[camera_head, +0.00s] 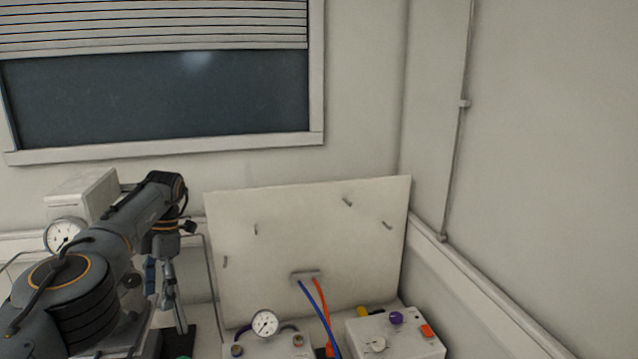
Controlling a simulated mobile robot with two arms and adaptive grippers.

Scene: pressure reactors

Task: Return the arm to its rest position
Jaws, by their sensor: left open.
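My left arm comes in from the left and reaches up over the bench. Its gripper (172,300) hangs down at the left of the white upright panel, its fingers pointing down. It is open, and I see nothing between the fingers. The ends of the fingers are close to a dark base at the bottom edge, but I cannot tell whether they touch it. My right gripper is not in view.
A white box with a gauge (65,235) stands behind my left arm. The white panel (270,230) has blue and red hoses. In front are a gauge unit (265,323) and a white control box (395,335) with knobs. A window and bare walls lie behind.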

